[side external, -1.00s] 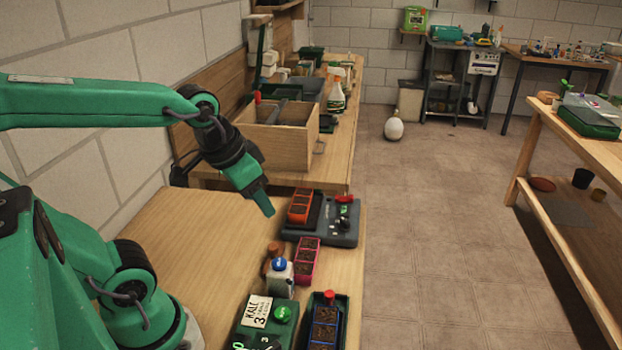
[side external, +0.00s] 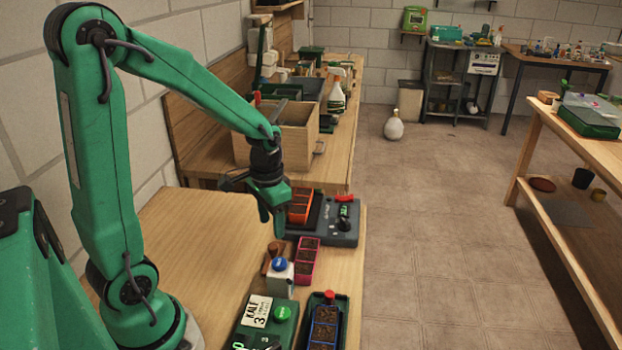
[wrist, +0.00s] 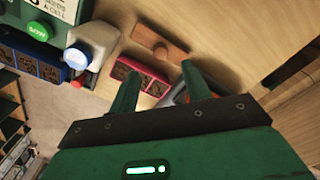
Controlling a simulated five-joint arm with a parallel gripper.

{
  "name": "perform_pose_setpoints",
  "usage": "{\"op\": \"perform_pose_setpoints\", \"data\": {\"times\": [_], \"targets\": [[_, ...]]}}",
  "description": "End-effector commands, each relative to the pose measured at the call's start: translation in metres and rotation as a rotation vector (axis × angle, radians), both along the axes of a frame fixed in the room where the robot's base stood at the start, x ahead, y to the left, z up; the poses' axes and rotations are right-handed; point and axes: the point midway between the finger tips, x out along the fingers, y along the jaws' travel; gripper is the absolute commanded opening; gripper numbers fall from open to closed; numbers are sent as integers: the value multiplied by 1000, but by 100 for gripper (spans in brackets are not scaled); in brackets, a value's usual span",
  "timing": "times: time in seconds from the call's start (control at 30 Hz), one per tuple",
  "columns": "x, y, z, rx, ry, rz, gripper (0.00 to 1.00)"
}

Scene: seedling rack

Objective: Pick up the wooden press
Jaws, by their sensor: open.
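My gripper (side external: 271,228) points down above and slightly behind the press, near the orange seedling tray. In the wrist view my gripper (wrist: 160,73) has its two fingers apart with nothing held between them.
A pink-rimmed soil tray (side external: 307,262) stands right beside the press. An orange tray (side external: 300,208) sits on a dark grey device (side external: 340,235) farther back. A green KALE box (side external: 268,318) and a blue tray (side external: 323,325) are nearer. Bench left of the press is clear.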

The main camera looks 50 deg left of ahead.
Motion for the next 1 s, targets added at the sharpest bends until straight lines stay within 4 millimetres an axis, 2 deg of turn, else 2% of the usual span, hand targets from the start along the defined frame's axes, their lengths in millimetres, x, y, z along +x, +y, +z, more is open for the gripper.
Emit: {"op": "perform_pose_setpoints", "data": {"times": [0.37, 0.7, 1.0], "targets": [[1, 3, -9, -4, 15, 1, 48], [1, 3, -31, -3, 13, 0, 48], [0, 2, -36, -4, 14, 0, 48]]}}
